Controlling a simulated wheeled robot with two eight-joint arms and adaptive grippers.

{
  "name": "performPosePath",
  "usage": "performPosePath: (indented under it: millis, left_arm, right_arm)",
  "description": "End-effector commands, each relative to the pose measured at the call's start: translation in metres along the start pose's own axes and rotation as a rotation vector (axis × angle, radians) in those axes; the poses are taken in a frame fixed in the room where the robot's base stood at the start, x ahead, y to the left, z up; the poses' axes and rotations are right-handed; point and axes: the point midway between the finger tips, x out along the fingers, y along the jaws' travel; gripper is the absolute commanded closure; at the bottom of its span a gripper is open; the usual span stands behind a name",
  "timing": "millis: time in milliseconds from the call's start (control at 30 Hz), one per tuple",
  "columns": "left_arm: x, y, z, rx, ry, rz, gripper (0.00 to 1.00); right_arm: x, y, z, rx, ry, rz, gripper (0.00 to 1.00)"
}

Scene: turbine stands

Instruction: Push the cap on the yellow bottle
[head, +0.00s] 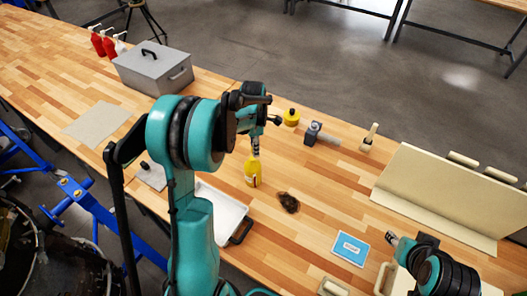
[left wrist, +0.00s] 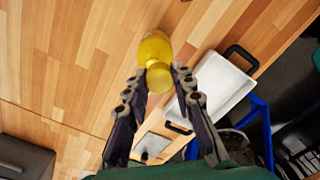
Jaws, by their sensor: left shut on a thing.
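The yellow bottle (head: 252,174) stands upright near the middle of the wooden table, and its label faces right. My left gripper (head: 255,148) comes down over it from above and is shut on its top. In the left wrist view the bottle (left wrist: 154,48) shows between the two fingertips of the left gripper (left wrist: 160,75), with its rounded yellow top toward the camera. The fingers hide part of the neck, so I cannot tell the cap from the bottle. My right gripper (head: 398,243) is at the lower right, far from the bottle; its jaws are unclear.
A grey metal box (head: 152,68) stands at the back left. A blue card (head: 350,247) lies in front.

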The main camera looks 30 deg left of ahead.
Motion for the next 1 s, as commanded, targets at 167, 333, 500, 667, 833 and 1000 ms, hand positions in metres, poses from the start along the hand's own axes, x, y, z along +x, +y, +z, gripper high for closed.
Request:
performPosePath:
  millis: [167, 333, 500, 667, 833, 1000]
  left_arm:
    - [-0.003, 0.007, -0.005, -0.021, 0.0, 0.0, 1.0]
    - [0.006, 0.007, -0.005, -0.022, 0.0, 0.0, 1.0]
    - [0.022, 0.007, -0.005, -0.021, 0.0, 0.0, 1.0]
    - [0.039, 0.007, -0.005, -0.021, 0.0, 0.0, 1.0]
    - [0.046, 0.007, -0.005, -0.021, 0.0, 0.0, 1.0]
    - [0.044, 0.007, -0.005, -0.021, 0.0, 0.0, 1.0]
  right_arm:
    - [-0.005, 0.0, -0.003, 0.0, 0.0, 0.0, 0.6]
    - [0.0, 0.0, 0.001, 0.0, 0.0, 0.0, 0.6]
    - [0.008, 0.0, 0.006, 0.0, 0.0, 0.0, 0.6]
    - [0.019, 0.0, 0.014, 0.0, 0.0, 0.0, 0.6]
    - [0.024, 0.0, 0.018, 0.0, 0.0, 0.0, 0.6]
    - [0.023, 0.0, 0.017, 0.0, 0.0, 0.0, 0.6]
